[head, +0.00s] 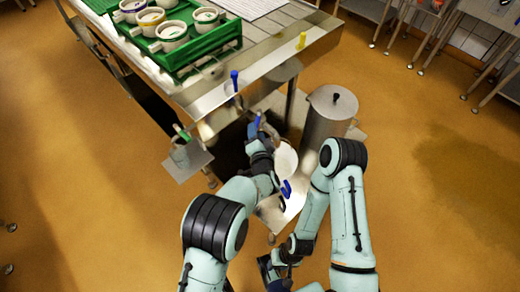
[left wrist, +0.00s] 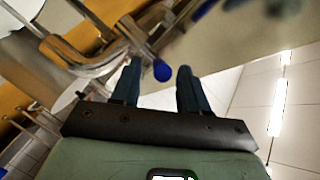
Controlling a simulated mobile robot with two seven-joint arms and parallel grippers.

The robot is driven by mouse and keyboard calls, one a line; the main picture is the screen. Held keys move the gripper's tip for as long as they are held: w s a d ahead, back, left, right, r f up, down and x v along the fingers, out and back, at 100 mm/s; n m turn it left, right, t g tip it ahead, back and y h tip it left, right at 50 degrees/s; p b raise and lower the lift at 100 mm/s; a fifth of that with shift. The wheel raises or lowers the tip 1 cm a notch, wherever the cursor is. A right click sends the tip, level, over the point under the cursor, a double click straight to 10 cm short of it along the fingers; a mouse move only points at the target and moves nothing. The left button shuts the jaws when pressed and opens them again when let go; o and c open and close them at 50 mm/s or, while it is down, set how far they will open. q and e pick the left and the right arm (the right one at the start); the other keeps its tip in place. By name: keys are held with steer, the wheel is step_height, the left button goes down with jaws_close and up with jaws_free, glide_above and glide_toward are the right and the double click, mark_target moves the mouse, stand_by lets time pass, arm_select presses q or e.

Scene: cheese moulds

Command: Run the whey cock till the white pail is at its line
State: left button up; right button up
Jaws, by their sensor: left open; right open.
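The white pail (head: 286,161) stands under the table's front edge, partly hidden by my left gripper. Its line and its whey level cannot be made out. A blue-handled cock (head: 235,80) is at the table edge above and left of it. My left gripper (head: 256,122) is open just below that edge, near the pail. In the left wrist view a round blue knob (left wrist: 162,71) on metal piping shows between its open fingers (left wrist: 158,88); whether they touch it cannot be told. My right gripper (head: 272,270) is open and low, near the bottom of the view, away from the pail.
A green tray (head: 190,68) of white moulds sits on the steel table (head: 260,68). A lidded steel can (head: 328,118) stands right of the pail. A bright blue piece (head: 287,188) is below the pail. Floor right is clear.

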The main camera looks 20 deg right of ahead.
arm_select(q)
steer(key=v, duration=1)
steer(key=shift+p, duration=0.3)
steer(key=shift+s, duration=0.1)
